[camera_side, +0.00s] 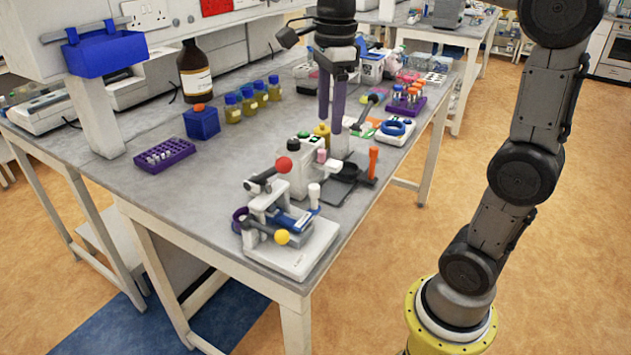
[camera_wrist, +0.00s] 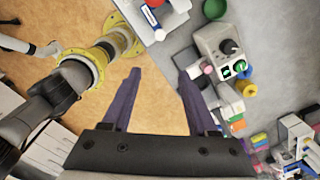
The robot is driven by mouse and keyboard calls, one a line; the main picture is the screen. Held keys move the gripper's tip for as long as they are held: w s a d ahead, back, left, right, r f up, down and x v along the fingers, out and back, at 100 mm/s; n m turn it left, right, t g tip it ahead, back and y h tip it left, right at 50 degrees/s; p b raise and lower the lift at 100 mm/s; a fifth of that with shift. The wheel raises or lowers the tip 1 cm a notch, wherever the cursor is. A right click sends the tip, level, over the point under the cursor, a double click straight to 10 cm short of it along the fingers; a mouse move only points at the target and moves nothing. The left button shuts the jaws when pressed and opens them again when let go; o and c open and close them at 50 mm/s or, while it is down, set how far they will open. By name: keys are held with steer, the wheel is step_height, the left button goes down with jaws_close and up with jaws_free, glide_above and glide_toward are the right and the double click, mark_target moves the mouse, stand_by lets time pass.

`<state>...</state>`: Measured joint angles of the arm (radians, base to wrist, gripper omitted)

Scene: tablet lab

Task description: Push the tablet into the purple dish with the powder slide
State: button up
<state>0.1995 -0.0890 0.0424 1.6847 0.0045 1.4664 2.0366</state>
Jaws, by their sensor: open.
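A small white press-like device (camera_side: 290,255) stands at the near corner of the bench, with a red ball knob, a yellow ball knob and a blue sliding part (camera_side: 291,222) that looks like the powder slide. A purple round dish (camera_side: 238,215) sits at its left side, partly hidden by the device's parts. I cannot make out a tablet. My gripper (camera_side: 331,125) hangs above the bench, behind the device and well apart from it. In the wrist view its purple fingers (camera_wrist: 160,76) are apart with nothing between them.
Behind the press are a grey instrument (camera_side: 300,176) with a green display, a black tray (camera_side: 345,185) and an orange-handled tool (camera_side: 372,163). A purple rack (camera_side: 164,155), a blue box (camera_side: 202,123) and several blue-capped bottles stand farther left. Bare bench lies left of the press.

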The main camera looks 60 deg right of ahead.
mark_target(314, 186)
steer(key=shift+n, duration=0.4)
steer(key=f, duration=0.5)
steer(key=w+a+f, duration=0.1)
steer(key=f, duration=0.4)
steer(key=w+a+f, duration=0.1)
steer(key=f, duration=0.4)
jaws_close()
stand_by(0.8)
